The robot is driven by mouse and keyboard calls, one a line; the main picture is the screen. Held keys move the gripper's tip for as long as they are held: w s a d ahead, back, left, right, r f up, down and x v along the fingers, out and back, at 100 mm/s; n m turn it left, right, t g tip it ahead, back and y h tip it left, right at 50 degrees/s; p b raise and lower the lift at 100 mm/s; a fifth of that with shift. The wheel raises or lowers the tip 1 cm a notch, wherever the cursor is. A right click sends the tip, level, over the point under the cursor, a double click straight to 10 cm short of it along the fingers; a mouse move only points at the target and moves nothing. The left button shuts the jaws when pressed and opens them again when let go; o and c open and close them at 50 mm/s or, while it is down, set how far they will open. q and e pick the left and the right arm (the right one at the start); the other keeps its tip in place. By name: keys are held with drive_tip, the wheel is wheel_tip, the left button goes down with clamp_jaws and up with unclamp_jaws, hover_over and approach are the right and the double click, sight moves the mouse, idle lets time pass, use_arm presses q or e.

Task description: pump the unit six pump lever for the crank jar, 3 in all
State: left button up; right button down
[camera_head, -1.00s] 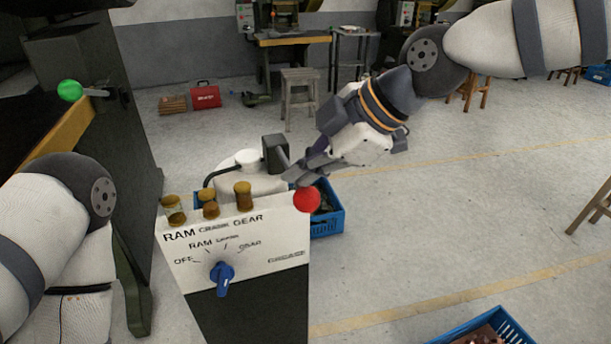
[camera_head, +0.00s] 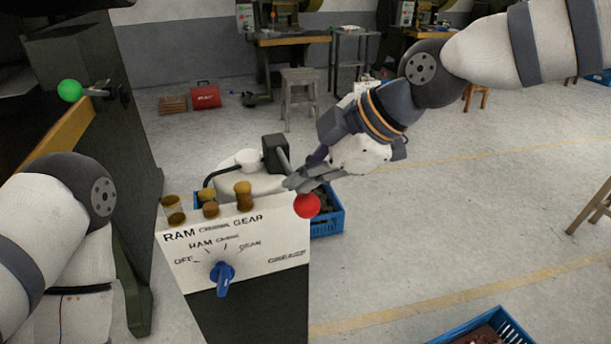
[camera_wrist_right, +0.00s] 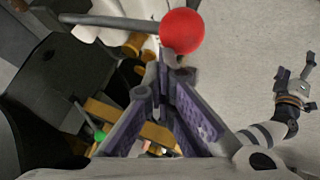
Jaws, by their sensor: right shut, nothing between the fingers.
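The pump unit's lever is a grey rod that ends in a red ball (camera_head: 307,205), at the right edge of the white panel (camera_head: 240,250). The rod runs from a dark block (camera_head: 275,154) behind the panel. My right gripper (camera_head: 291,183) is shut and empty, with its fingers just above and beside the ball; whether they touch is unclear. In the right wrist view, the red ball (camera_wrist_right: 182,31) is just beyond the closed fingertips (camera_wrist_right: 165,62). My left gripper (camera_wrist_right: 295,78) shows small in that view, its fingers apart. Three amber jars (camera_head: 243,196) stand along the panel's top.
A blue selector knob (camera_head: 222,276) is on the panel. A white round tank (camera_head: 245,180) stands behind it, with a blue crate (camera_head: 328,222) beside it. A green ball knob (camera_head: 70,90) sticks out from the dark machine at left. Floor at right is mostly clear.

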sight(304, 198)
drive_tip(key=shift+s+d+f, duration=0.1)
drive_tip(key=shift+s+f, duration=0.05)
drive_tip(key=shift+f, duration=0.75)
drive_tip(key=shift+s+d+f, duration=0.1)
drive_tip(key=shift+s+f, duration=0.05)
drive_tip(key=shift+f, duration=0.7)
idle(1.0)
drive_tip(key=shift+a+r, duration=0.1)
idle(0.3)
drive_tip(key=shift+w+a+r, duration=0.1)
drive_tip(key=shift+w+r, duration=0.1)
drive_tip(key=shift+r, duration=1)
drive_tip(key=shift+w+r, duration=0.2)
drive_tip(key=shift+r, duration=0.95)
use_arm(q)
drive_tip(key=shift+w+r, duration=0.3)
drive_tip(key=shift+w, duration=0.05)
use_arm(e)
drive_tip(key=shift+w+r, duration=0.15)
drive_tip(key=shift+r, duration=1.1)
drive_tip(key=shift+w+a+r, duration=0.1)
drive_tip(key=shift+w+r, duration=0.1)
drive_tip(key=shift+r, duration=1.05)
drive_tip(key=shift+w+a+r, duration=0.1)
drive_tip(key=shift+w+r, duration=0.05)
drive_tip(key=shift+r, duration=1.1)
